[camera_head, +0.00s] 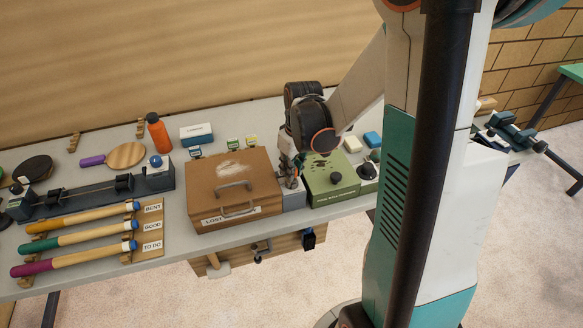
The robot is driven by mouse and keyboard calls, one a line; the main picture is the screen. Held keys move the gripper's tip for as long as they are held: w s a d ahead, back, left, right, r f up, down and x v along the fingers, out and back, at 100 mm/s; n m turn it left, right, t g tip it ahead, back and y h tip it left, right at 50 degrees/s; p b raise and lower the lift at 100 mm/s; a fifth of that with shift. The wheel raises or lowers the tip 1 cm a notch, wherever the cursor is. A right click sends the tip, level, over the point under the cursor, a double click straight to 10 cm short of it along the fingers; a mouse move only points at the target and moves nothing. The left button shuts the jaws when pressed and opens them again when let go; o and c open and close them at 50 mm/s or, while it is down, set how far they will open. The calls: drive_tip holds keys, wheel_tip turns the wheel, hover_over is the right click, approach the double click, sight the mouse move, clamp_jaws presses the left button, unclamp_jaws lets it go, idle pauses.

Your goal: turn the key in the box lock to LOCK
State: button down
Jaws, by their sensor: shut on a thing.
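My gripper (291,178) points down at the right side of a brown box (205,180), above a small grey block (294,199) between that box and a green box. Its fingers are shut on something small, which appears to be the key. The key is too small and too covered by the fingers to make out, so its angle cannot be told. No LOCK marking is readable. The brown box is closed, with a grey handle on its lid and a partly readable "LOST" label on its front.
The green box (331,187) with dark knobs stands close right of my gripper. An orange bottle (158,134) stands behind.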

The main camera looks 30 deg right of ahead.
drive_tip(key=n, duration=0.2)
drive_tip(key=shift+n+b, duration=0.3)
drive_tip(key=shift+n+y, duration=0.3)
drive_tip(key=shift+n, duration=0.9)
drive_tip(key=shift+n+g+b, duration=0.3)
drive_tip(key=shift+n+b, duration=0.1)
drive_tip(key=shift+n, duration=0.8)
drive_tip(key=shift+n+y, duration=0.4)
drive_tip(key=shift+n, duration=0.9)
